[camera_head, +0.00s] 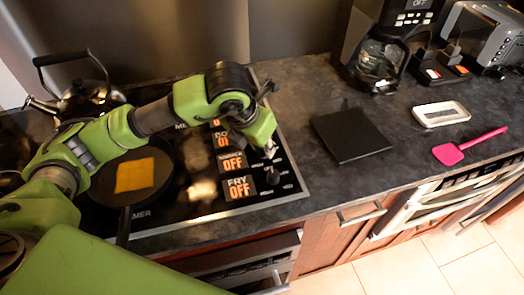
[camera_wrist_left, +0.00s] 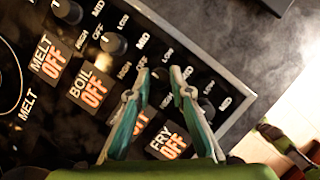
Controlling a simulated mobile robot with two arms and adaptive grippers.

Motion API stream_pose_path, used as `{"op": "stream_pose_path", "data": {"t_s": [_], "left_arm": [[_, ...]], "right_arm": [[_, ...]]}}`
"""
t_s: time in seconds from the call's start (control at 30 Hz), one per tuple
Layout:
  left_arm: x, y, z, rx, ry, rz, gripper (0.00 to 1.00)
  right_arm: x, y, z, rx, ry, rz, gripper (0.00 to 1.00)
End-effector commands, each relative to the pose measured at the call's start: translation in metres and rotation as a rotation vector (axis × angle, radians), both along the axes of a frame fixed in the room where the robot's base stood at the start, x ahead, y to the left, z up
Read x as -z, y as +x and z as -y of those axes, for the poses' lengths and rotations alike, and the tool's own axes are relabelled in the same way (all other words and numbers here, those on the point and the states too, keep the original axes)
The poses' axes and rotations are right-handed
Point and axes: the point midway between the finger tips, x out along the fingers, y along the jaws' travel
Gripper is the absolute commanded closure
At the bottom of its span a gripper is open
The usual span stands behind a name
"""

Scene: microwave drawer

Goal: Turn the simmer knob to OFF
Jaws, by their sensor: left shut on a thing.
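The black stove panel has a column of knobs with lit labels. My left gripper (camera_head: 270,151) reaches down over the panel in the head view. In the left wrist view its two fingers (camera_wrist_left: 160,76) are shut on the simmer knob (camera_wrist_left: 160,76), the one between the boil knob (camera_wrist_left: 114,44) and the fry knob (camera_wrist_left: 207,108). The simmer label (camera_head: 233,162) shows OFF in orange in the head view; in the wrist view the fingers partly hide it. The fry label (camera_head: 239,187) and boil label (camera_wrist_left: 88,88) also show OFF. My right gripper is not in view.
A pan (camera_head: 163,190) with a yellow-orange square and a kettle (camera_head: 88,92) stand on the stove. A black board (camera_head: 350,135), white tray (camera_head: 441,113), pink spatula (camera_head: 470,146) and coffee maker (camera_head: 380,60) are on the counter. The counter just right of the panel is clear.

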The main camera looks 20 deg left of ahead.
Motion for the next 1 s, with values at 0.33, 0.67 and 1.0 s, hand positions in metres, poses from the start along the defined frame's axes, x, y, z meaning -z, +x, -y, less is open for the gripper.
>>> {"op": "stream_pose_path", "data": {"t_s": [0.33, 0.67, 1.0], "left_arm": [[-0.0009, 0.0006, 0.0005, -0.091, 0.0, 0.002, 1.0], [-0.0015, 0.0007, 0.0005, -0.099, -0.002, 0.003, 1.0], [-0.0008, 0.0003, 0.0005, -0.097, -0.001, 0.001, 0.63]], "right_arm": [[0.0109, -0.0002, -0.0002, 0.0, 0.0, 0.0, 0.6], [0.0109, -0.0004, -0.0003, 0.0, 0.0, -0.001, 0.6], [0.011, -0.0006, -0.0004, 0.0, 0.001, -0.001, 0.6]]}}
